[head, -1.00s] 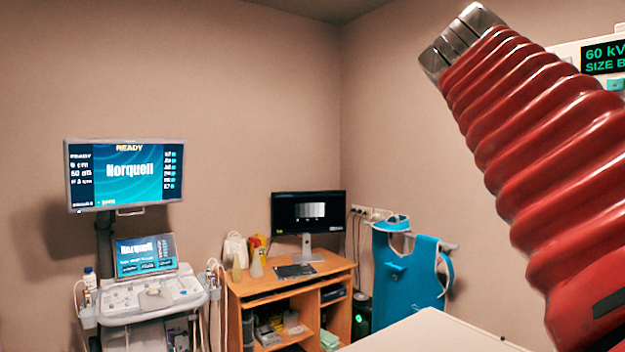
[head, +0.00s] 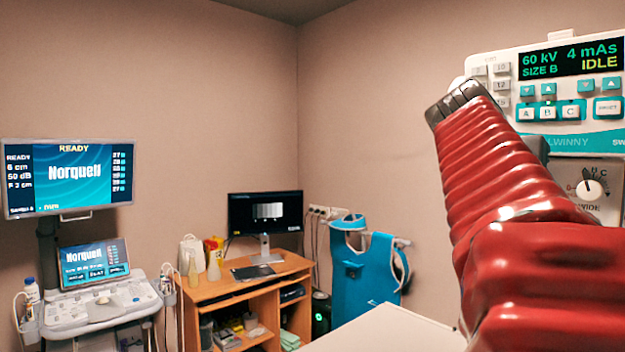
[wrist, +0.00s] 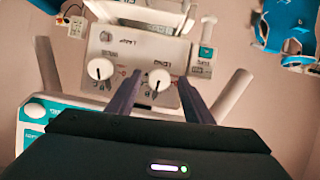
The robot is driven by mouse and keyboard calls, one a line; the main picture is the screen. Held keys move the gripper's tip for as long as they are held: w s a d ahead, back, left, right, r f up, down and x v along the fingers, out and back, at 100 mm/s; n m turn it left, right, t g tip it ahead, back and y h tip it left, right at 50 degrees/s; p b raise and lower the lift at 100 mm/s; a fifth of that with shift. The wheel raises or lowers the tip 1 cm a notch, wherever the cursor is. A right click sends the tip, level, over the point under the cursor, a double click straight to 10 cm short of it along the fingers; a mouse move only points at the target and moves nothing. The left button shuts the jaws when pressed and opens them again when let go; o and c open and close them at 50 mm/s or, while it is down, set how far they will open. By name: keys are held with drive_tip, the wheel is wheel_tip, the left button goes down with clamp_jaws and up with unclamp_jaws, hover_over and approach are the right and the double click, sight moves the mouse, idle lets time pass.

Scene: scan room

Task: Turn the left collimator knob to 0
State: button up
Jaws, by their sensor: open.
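The collimator panel (wrist: 140,50) shows upside down in the wrist view, with two white knobs. The left collimator knob (wrist: 159,80), on the picture's right there, lies between my gripper's fingertips as seen. I cannot tell whether they touch it. My gripper (wrist: 162,84) is open, with dark fingers on either side. The other knob (wrist: 100,69) is outside the fingers. In the head view the left knob (head: 590,189) shows at the right edge, its pointer roughly upward, with a 0 mark at its left. My red arm covers part of the panel there.
A control console (head: 545,90) reading 60 kV, 4 mAs, IDLE is above the knob. A white table (head: 385,330) is in front. A blue apron (head: 365,265), a wooden desk (head: 250,290) and an ultrasound cart (head: 100,310) stand farther left.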

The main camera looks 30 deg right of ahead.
drive_tip(key=shift+d+f, duration=0.2)
drive_tip(key=shift+d, duration=0.35)
drive_tip(key=shift+c, duration=0.6)
drive_tip(key=c, duration=0.9)
